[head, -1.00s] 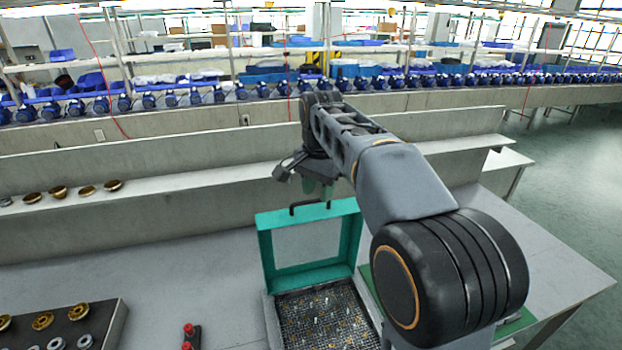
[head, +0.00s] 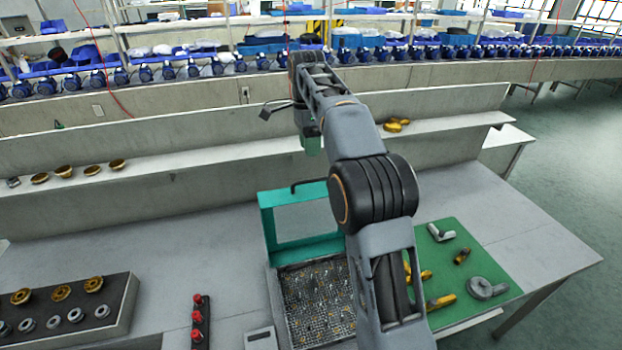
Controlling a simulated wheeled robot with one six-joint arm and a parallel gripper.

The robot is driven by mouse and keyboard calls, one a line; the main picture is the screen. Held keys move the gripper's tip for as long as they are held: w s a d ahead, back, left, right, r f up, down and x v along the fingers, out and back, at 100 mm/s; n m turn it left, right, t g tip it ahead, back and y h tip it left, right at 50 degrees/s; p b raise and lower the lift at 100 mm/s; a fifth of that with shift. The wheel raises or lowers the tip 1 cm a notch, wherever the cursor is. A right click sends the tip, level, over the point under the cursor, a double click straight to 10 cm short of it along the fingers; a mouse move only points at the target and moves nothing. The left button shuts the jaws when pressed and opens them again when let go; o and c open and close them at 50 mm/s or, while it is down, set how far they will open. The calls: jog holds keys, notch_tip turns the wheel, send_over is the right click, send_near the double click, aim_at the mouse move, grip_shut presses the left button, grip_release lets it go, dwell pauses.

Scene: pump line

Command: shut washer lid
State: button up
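The parts washer is a teal-framed box on the bench. Its lid (head: 268,228) stands raised at the back, with a clear window and a dark handle (head: 309,184) on its top edge. The washer basket (head: 318,300) is open and holds many small metal parts; my arm covers its right side. My gripper (head: 312,150) hangs above and behind the lid, a little right of the handle and apart from it. Its fingers point down and look small and dark greenish, so I cannot tell whether they are open.
A green mat (head: 470,258) with brass and grey fittings lies right of the washer. A dark tray (head: 70,310) of rings and red buttons (head: 197,318) are at the left. A raised ledge (head: 200,172) runs behind. Bare bench lies left of the washer.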

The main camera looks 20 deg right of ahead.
jog(key=f, duration=0.2)
jog(key=s+f, duration=0.1)
jog(key=f, duration=0.5)
jog(key=shift+s+f+b, duration=0.2)
jog(key=shift+b, duration=0.15)
grip_shut()
